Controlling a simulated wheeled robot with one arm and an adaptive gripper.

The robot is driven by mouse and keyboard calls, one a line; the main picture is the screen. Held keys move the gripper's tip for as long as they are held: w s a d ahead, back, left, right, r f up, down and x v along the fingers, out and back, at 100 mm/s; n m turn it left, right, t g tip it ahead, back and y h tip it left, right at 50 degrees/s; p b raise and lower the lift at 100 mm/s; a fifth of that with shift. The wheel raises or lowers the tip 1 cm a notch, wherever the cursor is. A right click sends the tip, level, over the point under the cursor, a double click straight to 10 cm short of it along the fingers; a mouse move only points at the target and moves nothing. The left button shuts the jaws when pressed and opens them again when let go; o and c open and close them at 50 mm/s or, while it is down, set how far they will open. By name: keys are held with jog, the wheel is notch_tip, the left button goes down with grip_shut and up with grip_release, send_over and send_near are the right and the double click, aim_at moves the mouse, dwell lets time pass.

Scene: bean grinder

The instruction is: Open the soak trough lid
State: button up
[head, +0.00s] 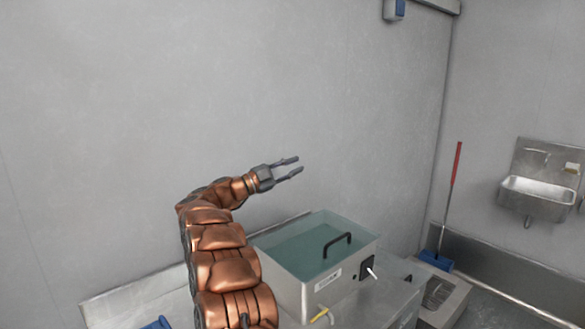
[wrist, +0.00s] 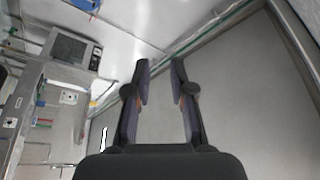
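The soak trough (head: 308,290) is a pale metal box on the bench in the head view, with a label and a dark control on its front. Its lid (head: 297,247) is a greenish see-through panel on top and looks closed. A black bar handle (head: 337,244) stands up from the lid's right part. My gripper (head: 298,167) is above and behind the trough, apart from it, pointing right. Its two fingers are spread with nothing between them. The wrist view shows the same open, empty fingers (wrist: 160,75) in front of a grey surface.
The bench (head: 140,301) runs along the grey wall. A yellow-handled tap (head: 322,315) is at the trough's front. A blue squeegee or broom with a red handle (head: 451,197) and a steel sink (head: 538,193) are at the right. The space above the trough is clear.

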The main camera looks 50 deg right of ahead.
jog(key=v, duration=1.2)
